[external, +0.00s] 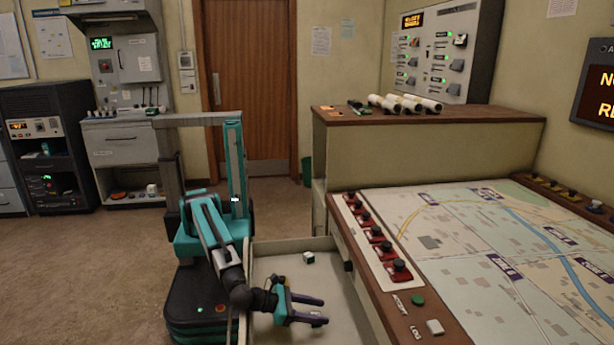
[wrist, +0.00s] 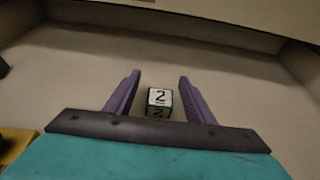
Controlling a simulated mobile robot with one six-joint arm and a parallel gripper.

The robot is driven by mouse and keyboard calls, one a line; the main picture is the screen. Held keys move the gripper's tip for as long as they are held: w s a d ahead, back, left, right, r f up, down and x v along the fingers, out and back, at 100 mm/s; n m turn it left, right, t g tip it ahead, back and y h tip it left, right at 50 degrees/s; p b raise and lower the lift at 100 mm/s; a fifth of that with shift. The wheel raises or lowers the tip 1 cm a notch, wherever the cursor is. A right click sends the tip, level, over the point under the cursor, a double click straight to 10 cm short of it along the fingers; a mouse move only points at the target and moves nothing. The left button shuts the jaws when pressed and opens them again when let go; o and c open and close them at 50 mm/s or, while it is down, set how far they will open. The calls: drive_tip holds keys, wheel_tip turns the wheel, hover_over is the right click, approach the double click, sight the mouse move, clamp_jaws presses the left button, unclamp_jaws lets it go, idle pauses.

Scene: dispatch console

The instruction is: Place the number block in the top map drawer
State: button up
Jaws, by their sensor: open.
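The number block (wrist: 160,102), a small cube with a white face marked 2 and dark green edges, shows between the finger lines in the wrist view. A small white and dark block (external: 308,257) lies in the pale open drawer (external: 262,262) beside the map console in the external view. I cannot tell if it is the same block. My gripper (external: 325,310) is over the drawer, with its fingers pointing right and apart. Its two purple-grey fingers also show in the wrist view (wrist: 159,76). Nothing is clamped between them.
The map console (external: 470,240) with red buttons (external: 376,235) rises right of the drawer. A wooden-topped cabinet (external: 420,150) stands behind. Drawer walls close in around my gripper. Open floor (external: 80,270) lies to the left.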

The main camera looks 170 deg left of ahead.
drive_tip(key=shift+d+r, duration=0.1)
drive_tip(key=p+v, duration=0.2)
drive_tip(key=v, duration=0.5)
drive_tip(key=shift+w+d+r, duration=0.1)
drive_tip(key=shift+d+r, duration=0.1)
drive_tip(key=shift+r, duration=0.05)
idle(0.4)
